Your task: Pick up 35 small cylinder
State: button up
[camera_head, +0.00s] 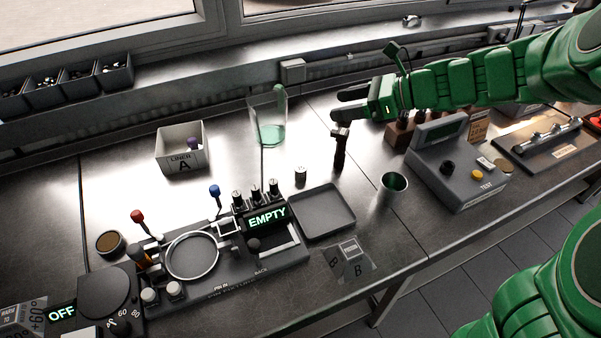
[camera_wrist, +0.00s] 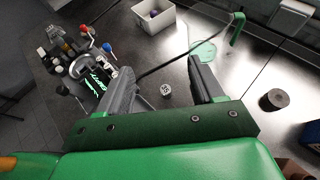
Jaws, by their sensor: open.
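A small pale cylinder (camera_head: 300,174) stands upright and alone on the metal bench, between the fixture and the back of the bench. It also shows in the wrist view (camera_wrist: 166,90), below and between my fingers, with dark marks on its top too small to read surely. My gripper (camera_head: 341,104) is above the bench, up and to the right of the cylinder in the head view. Its two fingers (camera_wrist: 163,68) are apart with nothing between them, and they do not touch the cylinder.
A fixture with an EMPTY display (camera_head: 267,217) holds several similar small cylinders (camera_head: 256,193). A grey tray (camera_head: 322,232) lies in front of the lone cylinder. A dark-handled tool (camera_head: 340,150) stands to its right, beside a metal cup (camera_head: 393,186). A clear green-bottomed container (camera_head: 271,134) stands behind.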

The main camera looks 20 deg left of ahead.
send_near(302, 168)
jog(key=shift+w+f, duration=0.2)
jog(key=shift+w, duration=0.1)
jog(key=shift+s+x, duration=0.2)
jog(key=shift+x, duration=1.4)
jog(key=shift+s+x, duration=0.15)
jog(key=shift+x, duration=1.5)
jog(key=shift+a+f, duration=0.15)
jog(key=shift+a, duration=0.4)
grip_shut()
